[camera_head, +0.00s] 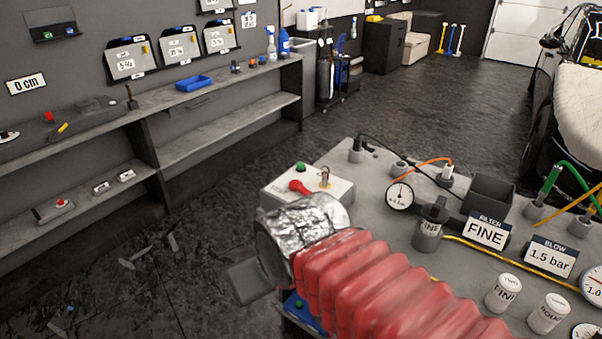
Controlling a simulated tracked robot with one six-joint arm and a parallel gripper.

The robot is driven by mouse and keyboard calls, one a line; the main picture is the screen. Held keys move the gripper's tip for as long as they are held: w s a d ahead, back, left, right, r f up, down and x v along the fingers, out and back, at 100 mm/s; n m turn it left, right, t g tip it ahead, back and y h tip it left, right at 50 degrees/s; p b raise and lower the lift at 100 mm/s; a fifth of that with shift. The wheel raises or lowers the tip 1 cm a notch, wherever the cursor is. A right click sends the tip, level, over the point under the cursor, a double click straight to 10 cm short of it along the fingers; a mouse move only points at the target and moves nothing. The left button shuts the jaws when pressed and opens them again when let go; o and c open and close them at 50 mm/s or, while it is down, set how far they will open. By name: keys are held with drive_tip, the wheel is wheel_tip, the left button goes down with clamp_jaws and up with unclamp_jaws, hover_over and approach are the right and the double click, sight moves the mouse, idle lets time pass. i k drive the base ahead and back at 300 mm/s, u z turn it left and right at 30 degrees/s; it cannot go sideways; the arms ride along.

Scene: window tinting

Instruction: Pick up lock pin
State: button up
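A small metal pin with a ring on top, which looks like the lock pin (325,176), stands upright on a brass-coloured base on a pale control box (338,196). A red lever (299,187) and a green button (301,167) are on the same box, left of the pin. My arm, in a red ribbed sleeve with a silver foil cuff, reaches in from the lower right, in front of the box. A flat dark part, perhaps a finger of my gripper (254,282), juts out left of the cuff. The rest of the gripper is hidden, so its opening does not show.
The grey bench top (385,235) right of the box carries a gauge (399,196), hoses, a dark open bin (489,199), a FINE filter sign (486,233) and white canisters. A wall shelf (215,92) runs along the left. Floor between is mostly clear.

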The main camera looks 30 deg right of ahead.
sight(325, 175)
drive_tip(key=z, duration=0.15)
drive_tip(key=i, duration=1.15)
drive_tip(key=z, duration=0.4)
